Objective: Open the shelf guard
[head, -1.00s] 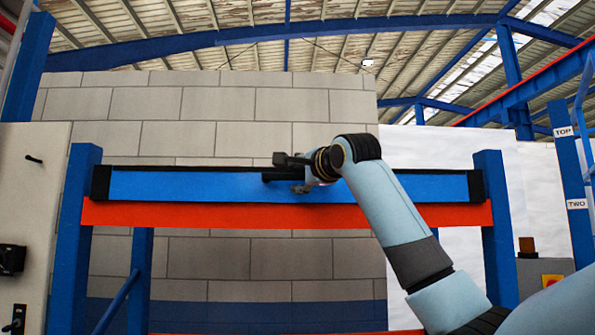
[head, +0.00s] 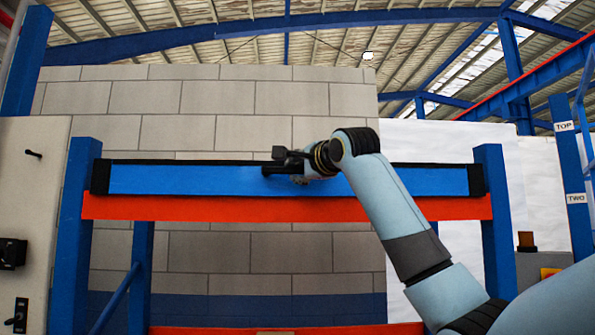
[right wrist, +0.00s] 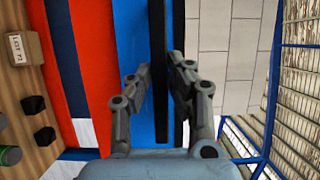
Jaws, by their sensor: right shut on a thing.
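The shelf guard (head: 200,180) is a long blue panel with black ends and a thin black top edge. It spans between two blue posts, just above the orange beam (head: 250,208), and looks level. My right gripper (head: 274,162) is at the guard's top edge, near the middle of its length. In the right wrist view, my right gripper's fingers (right wrist: 160,68) lie on either side of the black edge strip, shut on it, with the guard's blue face (right wrist: 131,40) to the left. My left gripper is not in view.
Blue posts (head: 74,215) and (head: 492,215) flank the guard. A brick wall (head: 240,100) stands behind. The right wrist view shows a wooden surface with a labelled cardboard box (right wrist: 25,48) and small dark items (right wrist: 44,136). A light panel with dark switches (head: 32,165) stands at the left.

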